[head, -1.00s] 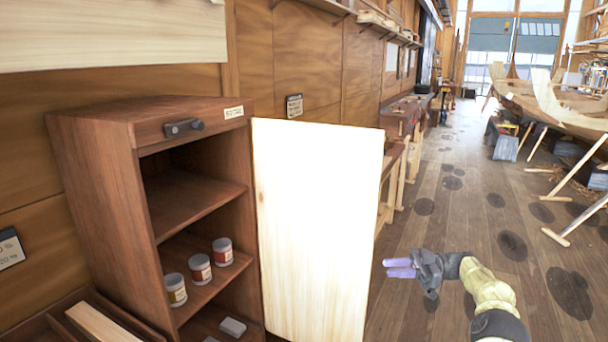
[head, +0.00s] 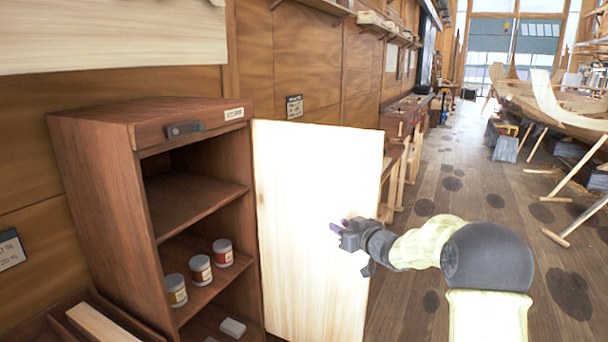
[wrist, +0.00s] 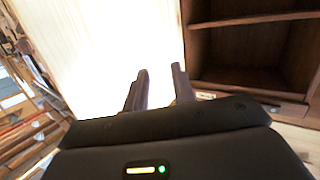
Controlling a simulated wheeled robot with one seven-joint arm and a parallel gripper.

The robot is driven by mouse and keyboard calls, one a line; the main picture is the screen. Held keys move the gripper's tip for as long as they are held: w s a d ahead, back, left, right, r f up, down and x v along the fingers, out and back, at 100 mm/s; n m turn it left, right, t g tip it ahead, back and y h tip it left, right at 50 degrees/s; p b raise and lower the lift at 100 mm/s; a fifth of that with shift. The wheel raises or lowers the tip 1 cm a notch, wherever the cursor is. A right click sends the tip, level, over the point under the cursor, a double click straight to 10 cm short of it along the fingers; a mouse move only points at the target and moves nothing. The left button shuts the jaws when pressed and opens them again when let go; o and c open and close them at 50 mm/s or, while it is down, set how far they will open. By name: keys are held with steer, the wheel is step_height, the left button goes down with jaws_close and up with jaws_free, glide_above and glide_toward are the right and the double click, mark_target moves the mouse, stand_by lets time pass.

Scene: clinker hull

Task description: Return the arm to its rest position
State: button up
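My gripper (head: 336,226) is in front of the pale open door panel (head: 312,190) in the head view, with my forearm reaching in from the right. In the wrist view its two dark fingers (wrist: 160,70) stand apart with a clear gap and nothing between them. The gripper is open and empty. The bright door panel also fills much of the wrist view (wrist: 100,50), beyond the fingers. I cannot tell whether the fingers touch it.
A workbench (head: 400,120) lines the wall. A wooden hull (head: 560,115) on props is at right. Floor between is free.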

steer(key=s+d+f+m+g+h, duration=0.1)
steer(key=s+f+m+g+h, duration=0.1)
steer(key=s, duration=1.1)
steer(key=s+d+f+m+g+h, duration=0.2)
steer(key=s+f+g, duration=0.3)
steer(key=s, duration=0.8)
steer(key=s+d+f+m+g+h, duration=0.1)
steer(key=s+f+g+h, duration=0.3)
steer(key=s, duration=1)
step_height(320, 180, down, 3)
steer(key=shift+d+f+m, duration=0.1)
steer(key=shift+d+m, duration=0.3)
steer(key=shift+m, duration=0.5)
steer(key=shift+w+d, duration=0.1)
steer(key=shift+w, duration=0.15)
